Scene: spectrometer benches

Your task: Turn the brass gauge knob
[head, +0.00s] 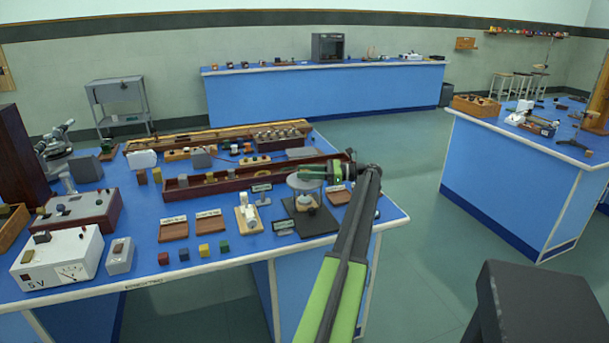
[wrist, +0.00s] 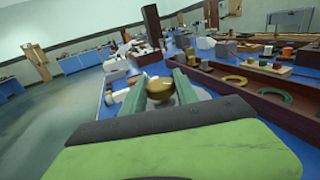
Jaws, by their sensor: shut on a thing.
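The brass gauge knob (wrist: 159,88) is in the wrist view, a round golden knob between the two green fingers of my gripper (wrist: 159,82). The fingers are shut on its sides. In the head view my gripper (head: 311,172) reaches left from the end of my arm, just above a pale round-topped stand (head: 304,184) on a dark square base (head: 318,222). The knob itself cannot be made out in the head view; my fingers are at its place. The lower part of the knob and its mount are hidden in the wrist view.
A long dark-red wooden trough (head: 235,182) runs close behind my gripper. Several blocks, trays and meters fill the blue bench. Open floor lies right of the bench.

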